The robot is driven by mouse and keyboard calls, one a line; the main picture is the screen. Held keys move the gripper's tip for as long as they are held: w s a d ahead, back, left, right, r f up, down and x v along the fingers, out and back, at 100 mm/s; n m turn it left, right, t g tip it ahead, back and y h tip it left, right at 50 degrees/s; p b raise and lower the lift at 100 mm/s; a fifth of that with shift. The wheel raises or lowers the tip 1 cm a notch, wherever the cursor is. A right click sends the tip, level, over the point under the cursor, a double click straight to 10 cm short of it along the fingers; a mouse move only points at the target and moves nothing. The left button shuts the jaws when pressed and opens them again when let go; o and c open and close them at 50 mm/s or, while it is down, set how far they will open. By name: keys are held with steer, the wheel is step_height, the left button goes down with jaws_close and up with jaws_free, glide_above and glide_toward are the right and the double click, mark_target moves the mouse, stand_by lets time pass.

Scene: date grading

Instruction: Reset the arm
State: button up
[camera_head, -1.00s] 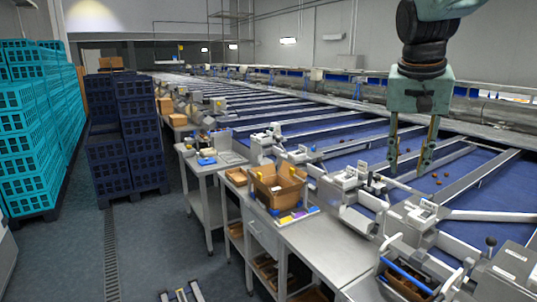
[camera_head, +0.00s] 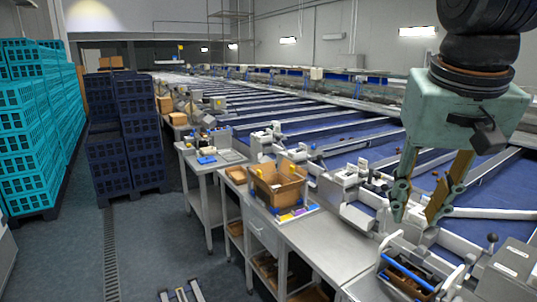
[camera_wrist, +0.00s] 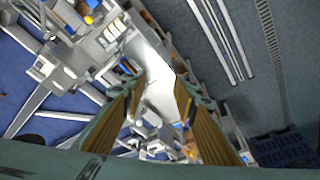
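My gripper (camera_head: 417,212) hangs at the right of the head view, fingers pointing down, over the near edge of the blue conveyor lanes (camera_head: 370,148) and the grey fittings along it. Its two fingers, with brown inner pads, stand apart with nothing between them. In the wrist view, the gripper (camera_wrist: 160,88) also shows its fingers apart. The gap between them shows a bright bench surface (camera_wrist: 158,92) below. No fruit or other object is held.
A cardboard box (camera_head: 277,188) stands on the steel bench (camera_head: 325,250). A bin with a blue handle (camera_head: 408,273) is below my gripper at the lower right. Dark blue crates (camera_head: 123,140) and turquoise crates (camera_head: 25,140) are stacked at left. The aisle floor (camera_head: 170,235) is mostly clear.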

steer(key=s+a+f+n, duration=0.1)
steer(key=s+f, duration=0.3)
steer(key=s, duration=0.4)
steer(key=s+a+f+n+y+b, duration=0.1)
steer(key=s+a+f, duration=0.2)
steer(key=s, duration=0.6)
steer(key=shift+a+f+n+t, duration=0.3)
steer(key=shift+a+f, duration=0.05)
steer(key=shift+a, duration=0.25)
steer(key=shift+r, duration=0.1)
